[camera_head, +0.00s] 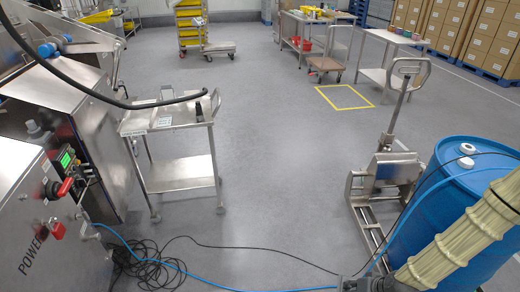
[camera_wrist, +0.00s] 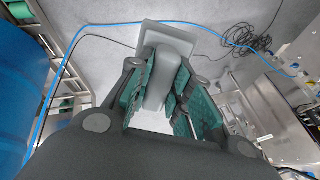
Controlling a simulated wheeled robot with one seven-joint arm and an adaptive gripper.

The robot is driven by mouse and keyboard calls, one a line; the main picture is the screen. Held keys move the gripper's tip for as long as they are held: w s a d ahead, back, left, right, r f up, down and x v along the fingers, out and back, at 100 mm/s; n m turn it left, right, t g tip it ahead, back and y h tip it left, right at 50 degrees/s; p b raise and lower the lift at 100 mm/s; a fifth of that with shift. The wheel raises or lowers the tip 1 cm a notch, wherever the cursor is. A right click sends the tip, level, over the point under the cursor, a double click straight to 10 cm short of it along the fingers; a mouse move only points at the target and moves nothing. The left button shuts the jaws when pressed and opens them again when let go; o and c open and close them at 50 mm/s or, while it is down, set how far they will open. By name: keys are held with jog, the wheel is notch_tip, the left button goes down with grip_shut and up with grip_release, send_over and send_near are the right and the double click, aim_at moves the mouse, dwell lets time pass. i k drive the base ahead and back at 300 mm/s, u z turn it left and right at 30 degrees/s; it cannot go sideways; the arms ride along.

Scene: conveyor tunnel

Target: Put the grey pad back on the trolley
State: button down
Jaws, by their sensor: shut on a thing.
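My gripper (camera_wrist: 158,92) is shut on a grey piece, which I take as the grey pad (camera_wrist: 168,38). It has a flat wide end beyond the fingers and a narrower part between the teal finger pads. Floor shows behind it. In the head view my gripper is at the bottom edge, mostly cut off, and the pad cannot be made out there. A steel two-shelf trolley (camera_head: 183,173) stands at the left, well apart from my gripper. Its top holds a dark upright bottle (camera_head: 199,112) and small flat items. A flat trolley (camera_head: 325,64) stands farther back.
A blue drum (camera_head: 440,215) and a steel pallet truck (camera_head: 385,175) stand at the right. A blue hose (camera_head: 215,282) and coiled black cable (camera_head: 150,268) lie on the floor. A steel machine (camera_head: 85,120) borders the steel trolley's left. The middle floor is clear.

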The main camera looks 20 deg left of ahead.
aim_at(183, 107)
jog(key=z, duration=0.15)
jog(key=i, duration=1.6)
jog(key=u, duration=0.85)
jog(key=i, duration=0.95)
jog(key=u, duration=1.05)
jog(key=i, duration=0.35)
jog(key=u, duration=0.25)
